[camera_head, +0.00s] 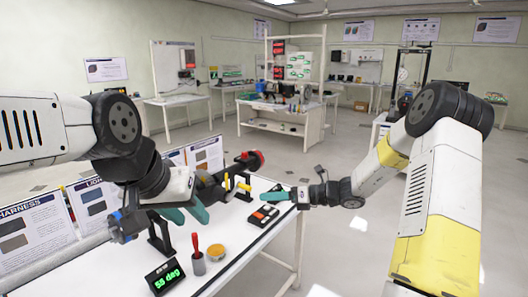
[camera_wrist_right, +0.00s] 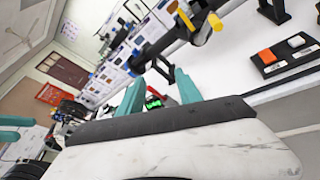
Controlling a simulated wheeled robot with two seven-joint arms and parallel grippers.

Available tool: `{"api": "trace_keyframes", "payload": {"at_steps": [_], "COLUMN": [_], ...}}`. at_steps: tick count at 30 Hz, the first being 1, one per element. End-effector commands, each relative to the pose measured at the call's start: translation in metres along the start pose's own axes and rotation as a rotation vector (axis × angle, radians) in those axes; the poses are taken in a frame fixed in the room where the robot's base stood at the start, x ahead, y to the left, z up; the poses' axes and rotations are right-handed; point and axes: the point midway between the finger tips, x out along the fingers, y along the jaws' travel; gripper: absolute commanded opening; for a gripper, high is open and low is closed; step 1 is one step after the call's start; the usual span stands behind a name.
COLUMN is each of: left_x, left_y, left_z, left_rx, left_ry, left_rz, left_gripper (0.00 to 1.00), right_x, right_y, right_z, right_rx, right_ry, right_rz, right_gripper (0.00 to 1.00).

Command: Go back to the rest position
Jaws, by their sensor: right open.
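My left gripper (camera_head: 190,212) reaches over the white table (camera_head: 235,235) from the left, its teal fingers apart and nothing seen between them. My right gripper (camera_head: 277,196) is at the table's right edge, near a black tray with orange and white blocks (camera_head: 263,215). In the right wrist view its teal fingers (camera_wrist_right: 160,92) are apart and empty. Behind the left gripper, a dark bar rig with yellow pegs (camera_head: 237,182) and a red end (camera_head: 254,160) stands on black supports; my left arm partly hides it.
A green-lit display (camera_head: 165,277), a grey cup (camera_head: 197,266) with a red-handled tool and an orange round item (camera_head: 216,252) stand at the table's front. Information boards (camera_head: 30,233) line its left side. Open floor (camera_head: 345,245) lies to the right, between the table and my right arm.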

Motion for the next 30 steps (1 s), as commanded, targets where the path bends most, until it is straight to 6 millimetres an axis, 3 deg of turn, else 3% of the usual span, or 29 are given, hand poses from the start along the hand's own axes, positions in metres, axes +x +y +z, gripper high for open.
{"api": "trace_keyframes", "payload": {"at_steps": [8,15,24,30], "left_x": [0.000,0.000,0.000,0.000], "left_y": [0.000,0.000,0.000,0.000], "left_z": [0.000,0.000,0.000,0.000], "left_rx": [0.000,0.000,0.000,0.000], "left_ry": [0.000,0.000,0.000,0.000], "left_rz": [0.000,0.000,0.000,0.000], "left_gripper": [0.36,0.36,0.36,0.36], "right_x": [-0.032,-0.089,-0.176,-0.217], "right_y": [0.105,0.176,0.233,0.249], "right_z": [-0.008,-0.026,-0.044,-0.051], "right_rx": [-0.700,-1.348,-2.082,-2.390], "right_ry": [0.363,0.682,1.064,1.256], "right_rz": [0.067,0.166,0.325,0.415], "right_gripper": [0.41,0.41,0.41,0.41]}}
